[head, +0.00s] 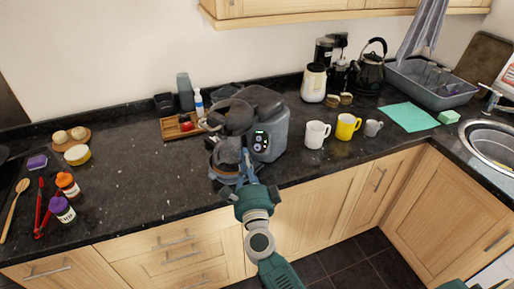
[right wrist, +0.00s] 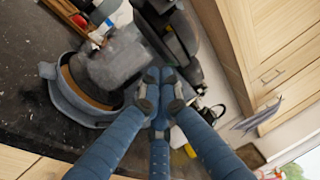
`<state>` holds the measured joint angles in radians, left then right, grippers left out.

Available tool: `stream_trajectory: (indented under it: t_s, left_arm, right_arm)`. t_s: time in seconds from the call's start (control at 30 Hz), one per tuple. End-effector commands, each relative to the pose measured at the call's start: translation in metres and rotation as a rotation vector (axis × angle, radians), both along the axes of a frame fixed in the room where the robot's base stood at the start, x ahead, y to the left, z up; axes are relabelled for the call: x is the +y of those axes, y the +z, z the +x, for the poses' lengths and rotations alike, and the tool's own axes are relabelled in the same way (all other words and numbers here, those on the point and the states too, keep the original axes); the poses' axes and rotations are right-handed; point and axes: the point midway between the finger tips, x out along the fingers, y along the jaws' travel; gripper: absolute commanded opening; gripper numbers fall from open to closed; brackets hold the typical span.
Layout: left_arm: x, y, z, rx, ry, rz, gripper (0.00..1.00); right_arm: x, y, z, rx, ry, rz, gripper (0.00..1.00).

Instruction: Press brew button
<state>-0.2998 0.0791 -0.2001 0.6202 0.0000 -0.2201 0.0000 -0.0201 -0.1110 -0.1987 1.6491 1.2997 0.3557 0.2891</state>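The dark grey coffee machine (head: 270,105) stands near the counter's front edge in the head view. Its front panel (head: 260,141) has a small lit green display and round buttons; I cannot tell which one is the brew button. My right gripper (head: 246,161) is just left of this panel, in front of the machine; I cannot tell whether it touches it. In the right wrist view its blue fingers (right wrist: 160,80) are drawn together with nothing visible between them. The button panel cannot be made out there. My left gripper is not in view.
A white mug (head: 316,134), a yellow mug (head: 347,127) and a grey cup (head: 373,128) stand right of the machine. A wooden tray (head: 172,129) with small items lies behind left.

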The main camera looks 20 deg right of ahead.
Motion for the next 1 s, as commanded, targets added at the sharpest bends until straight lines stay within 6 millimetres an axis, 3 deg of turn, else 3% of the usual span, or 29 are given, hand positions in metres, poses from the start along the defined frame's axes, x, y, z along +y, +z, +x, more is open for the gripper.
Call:
stream_trajectory:
  t_s: [0.5, 1.0]
  left_arm:
    - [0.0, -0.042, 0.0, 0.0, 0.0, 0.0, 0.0]
    - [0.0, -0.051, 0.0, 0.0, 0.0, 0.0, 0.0]
  right_arm:
    - [-0.033, -0.034, 0.043, -0.002, 0.0, -0.002, 0.0]
    - [-0.047, -0.043, 0.06, 0.0, 0.001, -0.002, 0.0]
